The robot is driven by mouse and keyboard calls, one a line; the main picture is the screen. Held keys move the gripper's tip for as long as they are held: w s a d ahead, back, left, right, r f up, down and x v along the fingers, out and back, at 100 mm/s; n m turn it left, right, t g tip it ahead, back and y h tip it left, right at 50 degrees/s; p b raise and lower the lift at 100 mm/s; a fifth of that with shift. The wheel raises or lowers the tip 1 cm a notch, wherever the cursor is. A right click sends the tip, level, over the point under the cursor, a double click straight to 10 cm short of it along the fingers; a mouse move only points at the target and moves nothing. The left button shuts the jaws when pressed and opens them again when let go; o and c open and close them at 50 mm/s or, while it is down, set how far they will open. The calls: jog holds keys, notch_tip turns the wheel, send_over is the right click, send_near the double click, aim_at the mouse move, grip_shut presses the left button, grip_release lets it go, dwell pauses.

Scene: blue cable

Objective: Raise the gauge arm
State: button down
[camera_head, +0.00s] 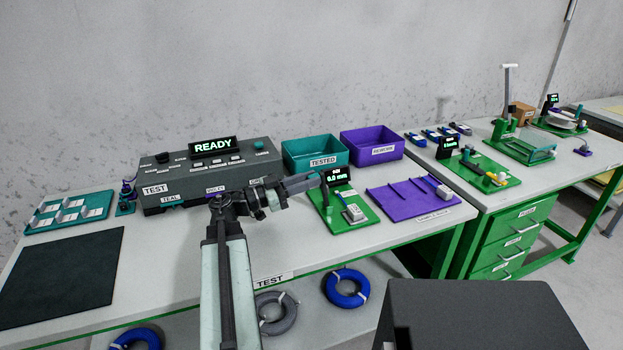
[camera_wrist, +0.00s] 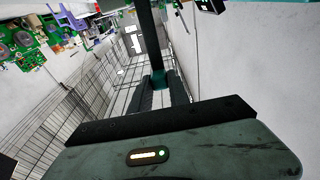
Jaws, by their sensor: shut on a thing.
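The gauge stands on a green base (camera_head: 356,219) on the near bench, with a small dark display (camera_head: 338,175) showing green digits and a pale block (camera_head: 353,213) near its front. My gripper (camera_head: 316,180) reaches in from the left beside the display. In the wrist view, my gripper (camera_wrist: 161,87) is shut on the teal end of a dark bar, the gauge arm (camera_wrist: 147,35), which runs up and away from the fingers. In the head view, my gripper hides most of the gauge arm, and its exact height is hard to tell.
A grey test box (camera_head: 210,178) reading READY stands left of the gauge. Teal (camera_head: 315,152) and purple (camera_head: 372,143) bins stand behind it. A purple tray (camera_head: 412,202) lies close on its right. A dark mat (camera_head: 62,275) lies at far left.

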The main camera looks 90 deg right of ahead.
jog(key=shift+f, duration=0.2)
jog(key=c, duration=1.2)
grip_release()
jog(key=shift+w+d+f, duration=0.1)
jog(key=shift+w, duration=0.05)
jog(key=shift+c, duration=0.2)
jog(key=b+v, duration=0.1)
jog(key=v, duration=0.6)
jog(key=shift+w+a, duration=0.25)
jog(key=shift+w, duration=0.1)
